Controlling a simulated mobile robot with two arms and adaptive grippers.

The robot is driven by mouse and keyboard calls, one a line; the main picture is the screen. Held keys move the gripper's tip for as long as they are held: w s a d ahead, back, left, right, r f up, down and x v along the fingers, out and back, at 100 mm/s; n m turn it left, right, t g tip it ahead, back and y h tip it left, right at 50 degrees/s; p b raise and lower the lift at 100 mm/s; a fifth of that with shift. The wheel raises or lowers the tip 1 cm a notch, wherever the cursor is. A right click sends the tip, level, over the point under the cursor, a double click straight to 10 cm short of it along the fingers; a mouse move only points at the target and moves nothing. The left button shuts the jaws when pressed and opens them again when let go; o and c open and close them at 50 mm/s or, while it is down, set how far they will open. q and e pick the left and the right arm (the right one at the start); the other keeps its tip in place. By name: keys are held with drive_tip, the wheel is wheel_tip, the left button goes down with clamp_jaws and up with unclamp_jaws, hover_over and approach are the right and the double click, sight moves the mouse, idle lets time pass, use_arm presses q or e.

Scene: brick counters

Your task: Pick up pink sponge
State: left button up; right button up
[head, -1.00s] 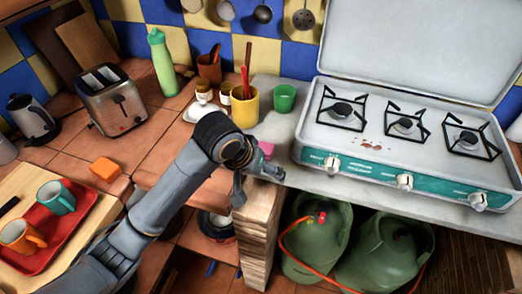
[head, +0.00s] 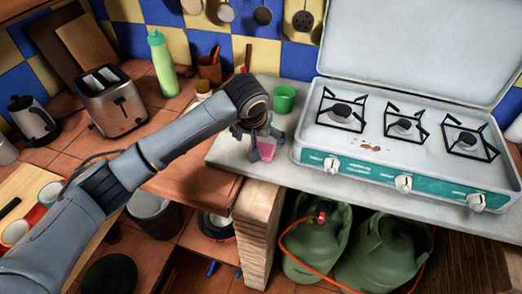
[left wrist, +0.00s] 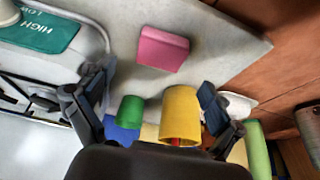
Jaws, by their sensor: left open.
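The pink sponge (head: 267,150) lies on the grey counter slab, left of the stove. It shows whole in the left wrist view (left wrist: 163,48) as a pink block. My left gripper (head: 265,145) is over the sponge, fingers pointing down, and partly covers it in the head view. In the left wrist view my left gripper (left wrist: 152,90) has its fingers spread wide, with nothing between them. The sponge appears beyond the fingertips, and I see no contact. My right gripper is in neither view.
A green cup (head: 284,98) stands close behind the gripper. A yellow cup (left wrist: 181,115) is beside it in the wrist view. The white stove (head: 390,150) is to the right. The slab's front edge is near the sponge.

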sight(261, 149)
use_arm(q)
drive_tip(key=p+x, duration=0.1)
drive_tip(key=x, duration=0.4)
drive_tip(key=shift+f, duration=0.4)
drive_tip(key=shift+s, duration=0.1)
drive_tip(key=shift+c, duration=0.3)
drive_tip(key=c, duration=1)
